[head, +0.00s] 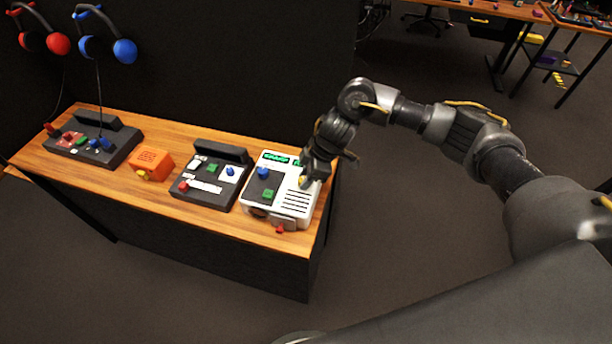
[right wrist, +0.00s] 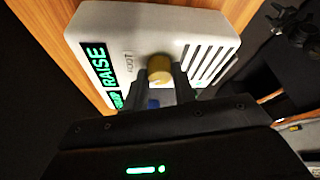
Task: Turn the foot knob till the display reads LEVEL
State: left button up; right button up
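The white panel (head: 289,214) stands at the right end of the wooden bench; it fills the top of the right wrist view (right wrist: 107,22). Its display (right wrist: 97,64) reads RAISE in green. Beside a printed FOOT label is the yellow-brown foot knob (right wrist: 160,67). My right gripper (right wrist: 161,76) has one finger on each side of the knob, close against it, and appears shut on it. In the head view my right gripper (head: 304,181) is at the panel's right part and hides some of it. My left gripper is not in view.
A blue knob (head: 263,172) and a green button (head: 268,194) sit on the panel's left part. A dark device (head: 207,190), an orange box (head: 150,161) and another dark device (head: 118,150) stand further left on the bench (head: 225,225). Headsets hang on the dark wall behind.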

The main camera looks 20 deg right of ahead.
jog(key=c, duration=0.4)
jog(key=shift+r+p, duration=0.15)
jog(key=shift+p, duration=0.25)
jog(key=m+p, duration=0.2)
jog(key=p, duration=0.1)
jog(key=m+t+p, duration=0.1)
jog(key=m+p, duration=0.1)
jog(key=p, duration=0.2)
jog(key=m+t+h+p, duration=0.1)
jog(key=m+p, duration=0.1)
jog(key=p, duration=0.1)
jog(key=shift+s+a+r, duration=0.15)
jog(key=shift+s+r, duration=0.05)
jog(key=shift+r, duration=0.05)
jog(key=shift+f+m+p, duration=0.1)
jog(key=shift+m+p, duration=0.4)
jog(key=shift+p, duration=0.1)
jog(key=shift+f+m+t+h+p, duration=0.15)
jog(key=shift+m+t+h+p, duration=0.2)
jog(key=shift+m, duration=0.45)
jog(key=shift+a+m+t+h, duration=0.1)
jog(key=shift+m+t+h, duration=0.2)
jog(key=shift+m, duration=0.9)
jog(key=o, duration=1)
jog(key=shift+f, duration=0.1)
jog(key=shift+c, duration=0.2)
